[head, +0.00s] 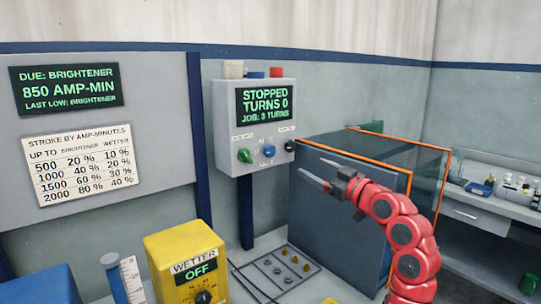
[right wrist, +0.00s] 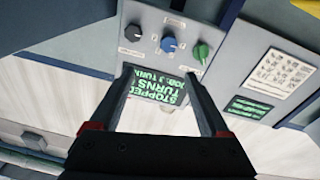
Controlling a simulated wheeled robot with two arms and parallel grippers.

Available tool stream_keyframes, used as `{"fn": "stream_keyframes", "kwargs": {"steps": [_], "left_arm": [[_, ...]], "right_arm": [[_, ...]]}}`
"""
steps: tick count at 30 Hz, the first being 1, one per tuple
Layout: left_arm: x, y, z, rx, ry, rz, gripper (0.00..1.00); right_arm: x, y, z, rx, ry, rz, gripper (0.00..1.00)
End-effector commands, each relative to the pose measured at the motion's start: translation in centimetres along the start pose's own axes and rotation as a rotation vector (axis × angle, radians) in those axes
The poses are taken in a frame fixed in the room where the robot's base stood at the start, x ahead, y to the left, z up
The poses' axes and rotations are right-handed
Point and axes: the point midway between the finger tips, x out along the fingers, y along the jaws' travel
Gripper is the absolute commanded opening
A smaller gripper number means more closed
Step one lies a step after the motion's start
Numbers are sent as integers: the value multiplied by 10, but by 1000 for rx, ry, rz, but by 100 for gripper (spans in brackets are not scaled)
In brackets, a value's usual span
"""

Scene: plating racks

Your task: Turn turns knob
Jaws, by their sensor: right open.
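A grey control box (head: 226,115) on the wall carries a green knob (head: 245,155), a blue knob (head: 269,151) and a black knob (head: 290,146). Their labels are too small to read, so I cannot tell which is the turns knob. The box's screen (head: 265,105) reads STOPPED, TURNS 0, JOB: 3 TURNS. My right gripper (head: 311,165) is open and empty, to the right of the knobs and apart from them. In the right wrist view the green (right wrist: 201,52), blue (right wrist: 169,43) and black (right wrist: 132,31) knobs appear upside down beyond the fingertips. My left gripper is out of view.
A dark tank (head: 345,220) with orange edging stands behind my right arm. A yellow WETTER box (head: 168,246) reading OFF is at front left, beside a small panel (head: 262,262) with several studs. A stroke table (head: 80,163) and a brightener sign (head: 67,87) hang at left.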

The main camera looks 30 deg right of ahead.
Motion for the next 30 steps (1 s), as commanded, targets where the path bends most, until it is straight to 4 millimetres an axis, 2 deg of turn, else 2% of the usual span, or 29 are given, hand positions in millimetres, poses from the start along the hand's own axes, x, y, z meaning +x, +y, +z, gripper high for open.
{"fn": "stream_keyframes", "kwargs": {"steps": [4, 8, 11, 24, 30], "left_arm": [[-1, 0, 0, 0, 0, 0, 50], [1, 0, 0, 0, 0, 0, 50], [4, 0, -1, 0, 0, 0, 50], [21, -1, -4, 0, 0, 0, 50], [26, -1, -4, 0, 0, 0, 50]], "right_arm": [[-12, -8, -4, -68, -64, -55, 80], [-4, -11, -5, -74, -72, -65, 80], [13, -13, -4, -73, -72, -68, 80], [115, -17, 1, -71, -68, -63, 80], [145, -18, 6, -69, -70, -60, 80]]}}
